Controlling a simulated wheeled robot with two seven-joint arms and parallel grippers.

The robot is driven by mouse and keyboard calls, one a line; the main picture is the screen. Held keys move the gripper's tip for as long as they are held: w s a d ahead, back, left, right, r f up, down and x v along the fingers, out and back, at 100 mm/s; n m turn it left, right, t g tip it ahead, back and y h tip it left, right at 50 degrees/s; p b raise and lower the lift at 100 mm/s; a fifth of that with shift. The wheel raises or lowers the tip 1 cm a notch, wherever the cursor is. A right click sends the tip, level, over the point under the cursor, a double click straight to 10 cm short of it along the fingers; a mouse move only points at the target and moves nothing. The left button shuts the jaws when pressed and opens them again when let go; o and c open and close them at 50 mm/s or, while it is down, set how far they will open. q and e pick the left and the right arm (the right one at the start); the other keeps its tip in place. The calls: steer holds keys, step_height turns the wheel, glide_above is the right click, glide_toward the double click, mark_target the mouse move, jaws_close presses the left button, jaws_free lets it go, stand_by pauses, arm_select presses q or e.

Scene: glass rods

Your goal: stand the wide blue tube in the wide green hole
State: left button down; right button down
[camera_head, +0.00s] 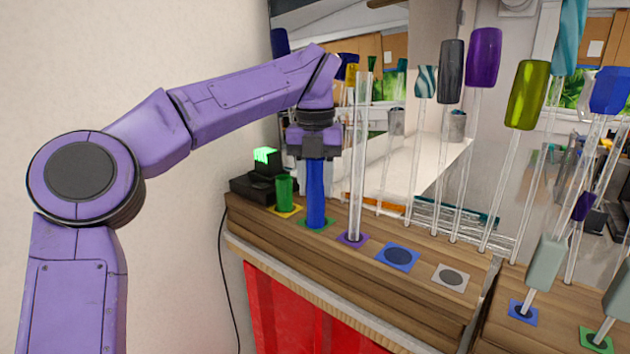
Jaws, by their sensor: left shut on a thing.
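My left gripper (316,150) points down and is shut on the upper end of the blue tube (316,192). The tube is upright. Its lower end is at the green square (331,223) on the wooden ledge, and it hides most of that square and its hole. I cannot tell whether the tube's end is inside the hole or just above it. My right gripper is not in view.
A short green tube (285,192) stands close on the left. A clear rod (357,170) stands close on the right in a purple square. The blue square (397,256) and grey square (451,277) are empty. Tall capped rods stand behind and farther right.

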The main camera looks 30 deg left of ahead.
arm_select(q)
steer(key=shift+f, duration=0.9)
steer(key=shift+w, duration=0.1)
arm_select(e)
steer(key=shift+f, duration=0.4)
arm_select(q)
steer(key=shift+w+a+r+p, duration=0.15)
steer(key=shift+w+a+p, duration=0.05)
steer(key=shift+p, duration=0.25)
steer(key=shift+w+a+f, duration=0.15)
steer(key=shift+w+f, duration=0.1)
steer(key=shift+w, duration=0.3)
steer(key=shift+a, duration=0.15)
steer(key=shift+s+r, duration=0.1)
steer(key=shift+r, duration=0.1)
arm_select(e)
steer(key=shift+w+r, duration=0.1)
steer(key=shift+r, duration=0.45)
arm_select(q)
steer(key=shift+r+p, duration=0.2)
steer(key=shift+p, duration=0.1)
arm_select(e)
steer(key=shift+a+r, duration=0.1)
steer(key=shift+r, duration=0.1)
